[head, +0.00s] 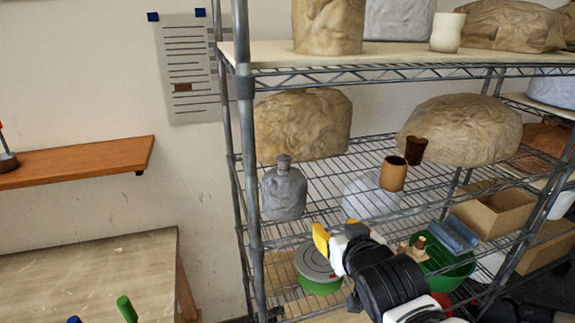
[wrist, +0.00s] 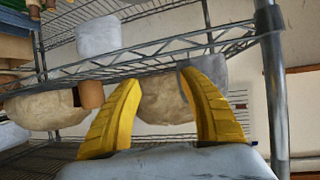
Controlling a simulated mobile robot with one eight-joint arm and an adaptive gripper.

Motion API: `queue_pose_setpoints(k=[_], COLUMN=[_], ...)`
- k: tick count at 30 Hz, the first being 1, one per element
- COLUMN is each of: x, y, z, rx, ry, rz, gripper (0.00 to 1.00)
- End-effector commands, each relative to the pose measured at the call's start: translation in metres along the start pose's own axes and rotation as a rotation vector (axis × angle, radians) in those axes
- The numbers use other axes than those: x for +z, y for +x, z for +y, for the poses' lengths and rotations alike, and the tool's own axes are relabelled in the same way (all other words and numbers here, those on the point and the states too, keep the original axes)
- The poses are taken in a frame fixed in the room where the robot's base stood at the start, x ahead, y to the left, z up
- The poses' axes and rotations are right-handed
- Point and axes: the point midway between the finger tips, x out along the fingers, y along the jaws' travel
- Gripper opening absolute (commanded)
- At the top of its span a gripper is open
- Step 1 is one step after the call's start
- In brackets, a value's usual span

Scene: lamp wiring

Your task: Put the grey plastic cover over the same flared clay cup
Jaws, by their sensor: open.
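A grey, bag-like form with a narrow, gathered neck (head: 284,192) stands upright near the front left of the middle wire shelf. It looks like the grey plastic cover; I cannot tell whether anything is under it. In the wrist view, which appears upside down, part of it shows behind the right finger (wrist: 209,66). A dark brown cup (head: 416,149), slightly wider at its rim, stands behind an orange-brown cup (head: 394,175) farther right. I cannot tell surely which is the flared clay cup. My gripper (head: 338,236) is open and empty, in front of the shelf, right of and lower than the grey form.
Two large wrapped clay lumps (head: 303,122) (head: 462,128) fill the back of that shelf. A metal post (head: 243,150) stands at its left end. A pale block (head: 370,197) shows through the wires. Below are a green tub (head: 440,262) and a green-sided round thing (head: 318,265).

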Motion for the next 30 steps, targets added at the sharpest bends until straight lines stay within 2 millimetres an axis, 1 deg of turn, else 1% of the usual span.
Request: queue_pose_setpoints(k=[1, 3, 6, 7, 9, 11, 14, 18, 21, 26, 30], x=[-0.033, -0.062, -0.092, -0.097, -0.105, -0.108, -0.111, -0.117, -0.120, -0.124, -0.132], y=[-0.003, -0.003, -0.006, -0.007, -0.008, -0.006, 0.006, 0.030, 0.041, 0.053, 0.075], z=[-0.014, -0.034, -0.059, -0.065, -0.074, -0.079, -0.083, -0.086, -0.088, -0.088, -0.085], rx=[-0.027, -0.068, -0.122, -0.135, -0.158, -0.167, -0.172, -0.171, -0.171, -0.170, -0.169], ry=[-0.009, -0.018, -0.025, -0.027, -0.029, -0.029, -0.029, -0.029, -0.029, -0.028, -0.027], rz=[0.051, 0.129, 0.219, 0.237, 0.270, 0.284, 0.292, 0.291, 0.290, 0.289, 0.289], gripper=[0.49, 0.49, 0.49, 0.49, 0.49, 0.49, 0.49, 0.49, 0.49, 0.49, 0.49])
